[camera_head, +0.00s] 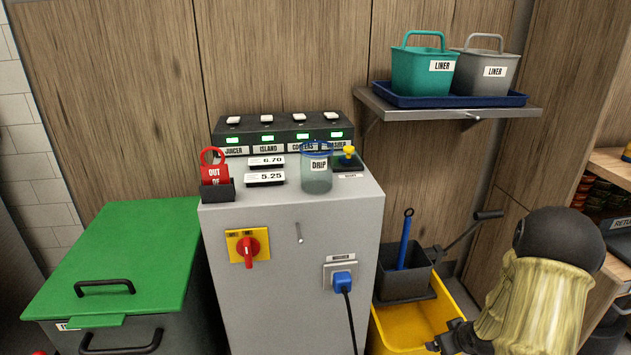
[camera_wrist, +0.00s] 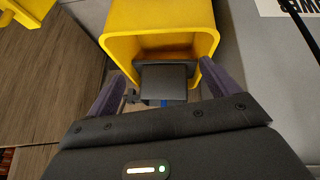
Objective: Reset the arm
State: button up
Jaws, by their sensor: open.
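My arm comes in at the lower right of the head view, in a pale yellow ribbed sleeve. My gripper (camera_head: 448,340) shows there as a small dark shape over the right side of a yellow mop bucket (camera_head: 420,322). In the wrist view my gripper (camera_wrist: 163,75) is open, its two fingers spread wide. The yellow bucket (camera_wrist: 160,14) and a dark grey block (camera_wrist: 164,84) show beyond the gap. I see nothing held.
A grey cabinet (camera_head: 275,305) carries a red switch (camera_head: 250,248), a blue plug (camera_head: 342,281) and a DRIP jar (camera_head: 316,180). A green-lidded bin (camera_head: 125,250) stands left. A wall shelf (camera_head: 450,110) holds two LINER buckets. A crank handle (camera_head: 488,215) is near my arm.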

jog(key=s+a+r+m+g+p, duration=0.2)
jog(key=s+a+r+p, duration=0.1)
jog(key=s+a+r, duration=0.65)
jog(key=s+a+r+m+g+p, duration=0.1)
jog(key=s+a+r+g+p, duration=0.15)
jog(key=s+a+r, duration=0.65)
notch_tip(320, 180, up, 42)
jog(key=w+a+p, duration=0.1)
jog(key=w+p, duration=0.2)
jog(key=p, duration=3.5)
jog(key=shift+r+p, duration=0.2)
jog(key=shift+p, duration=0.1)
jog(key=shift+a, duration=0.1)
